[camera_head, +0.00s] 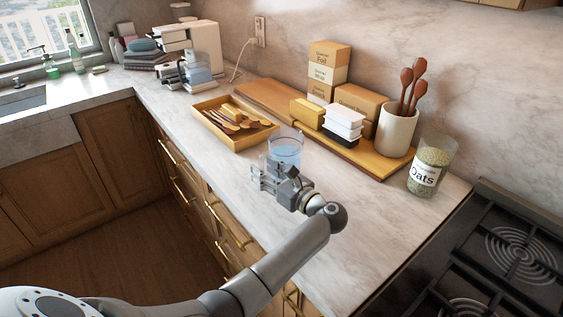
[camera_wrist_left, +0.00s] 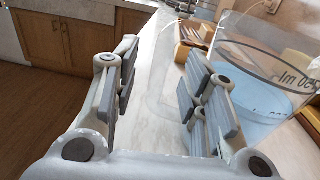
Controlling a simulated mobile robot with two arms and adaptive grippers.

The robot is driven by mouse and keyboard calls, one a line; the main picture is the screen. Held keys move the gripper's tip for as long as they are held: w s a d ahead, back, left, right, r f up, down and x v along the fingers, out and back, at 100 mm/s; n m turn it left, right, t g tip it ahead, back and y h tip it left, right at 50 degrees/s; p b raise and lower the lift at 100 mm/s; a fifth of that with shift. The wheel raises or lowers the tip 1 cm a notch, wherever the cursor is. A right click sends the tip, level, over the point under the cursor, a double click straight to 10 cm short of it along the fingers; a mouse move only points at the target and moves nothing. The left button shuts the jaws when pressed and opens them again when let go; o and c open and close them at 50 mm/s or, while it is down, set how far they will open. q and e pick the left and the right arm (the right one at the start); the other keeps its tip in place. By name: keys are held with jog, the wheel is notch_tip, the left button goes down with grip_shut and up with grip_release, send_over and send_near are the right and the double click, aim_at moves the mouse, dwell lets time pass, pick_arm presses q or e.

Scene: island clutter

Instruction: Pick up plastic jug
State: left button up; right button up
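The plastic jug (camera_head: 286,147) is clear with a bluish lower part. It stands on the marble counter near its front edge, in front of the wooden tray. My left gripper (camera_head: 266,179) is at the near side of the jug and hides its lower part in the head view. In the left wrist view the jug (camera_wrist_left: 262,72) is at the right, with dark volume marks. My left gripper (camera_wrist_left: 160,95) is open there, and only counter shows between its fingers. The jug is beyond the right finger, outside the gap; I cannot tell whether they touch. My right gripper is not in view.
A wooden utensil tray (camera_head: 236,141) is behind the jug. A cutting board (camera_head: 388,163) holds boxes, butter and a utensil crock (camera_head: 395,132). An oats jar (camera_head: 429,166) and the stove (camera_head: 490,255) are at the right. The counter between jug and stove is clear.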

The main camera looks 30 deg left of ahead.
pick_arm(q)
grip_shut()
jog(key=shift+r, duration=0.15)
dwell(0.4)
